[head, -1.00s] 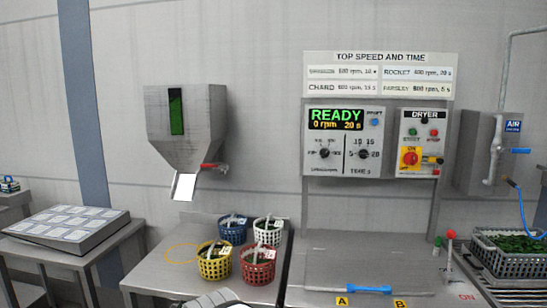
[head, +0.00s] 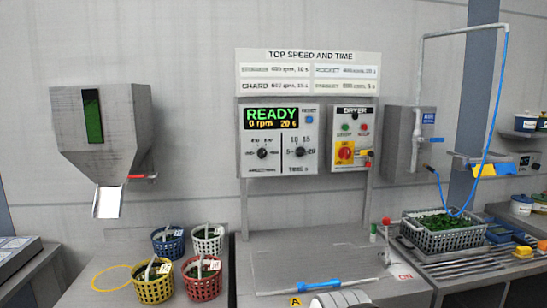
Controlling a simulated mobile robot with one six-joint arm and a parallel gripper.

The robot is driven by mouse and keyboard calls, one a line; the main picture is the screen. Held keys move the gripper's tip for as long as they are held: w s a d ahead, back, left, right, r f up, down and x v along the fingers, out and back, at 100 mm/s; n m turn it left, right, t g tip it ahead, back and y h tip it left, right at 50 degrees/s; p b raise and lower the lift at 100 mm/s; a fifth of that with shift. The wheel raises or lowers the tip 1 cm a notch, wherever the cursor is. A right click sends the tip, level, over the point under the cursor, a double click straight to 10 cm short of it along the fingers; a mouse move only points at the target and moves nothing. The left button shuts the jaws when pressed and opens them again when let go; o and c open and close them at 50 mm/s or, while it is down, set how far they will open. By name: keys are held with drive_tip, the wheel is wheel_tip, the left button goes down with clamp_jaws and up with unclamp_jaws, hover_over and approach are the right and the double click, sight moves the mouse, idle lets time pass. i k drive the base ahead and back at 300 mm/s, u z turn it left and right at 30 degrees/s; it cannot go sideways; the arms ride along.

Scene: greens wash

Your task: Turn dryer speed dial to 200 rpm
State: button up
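The dryer control panel (head: 278,170) is on the wall at the centre of the head view. Its display (head: 271,118) reads READY, 0 rpm, 20 s. The speed dial (head: 263,153) is the left black knob below the display; its pointer and scale are too small to read surely. The time dial (head: 300,152) is the right knob, with marks 5, 10, 15 and 20 around it. A blue reset button (head: 310,119) is beside the display. My gripper is not in view; a pale rounded part, likely of my arm, shows at the bottom edge, well below the panel.
The dryer box (head: 351,152) with a red-and-yellow switch is right of the panel. A table (head: 300,258) stands below, with a blue-handled rod (head: 320,284) on it. Several baskets stand left, including a red basket (head: 201,278). A greens crate (head: 446,238) is right.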

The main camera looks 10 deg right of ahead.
sight(262, 152)
drive_tip(key=i, duration=1)
drive_tip(key=z, duration=0.05)
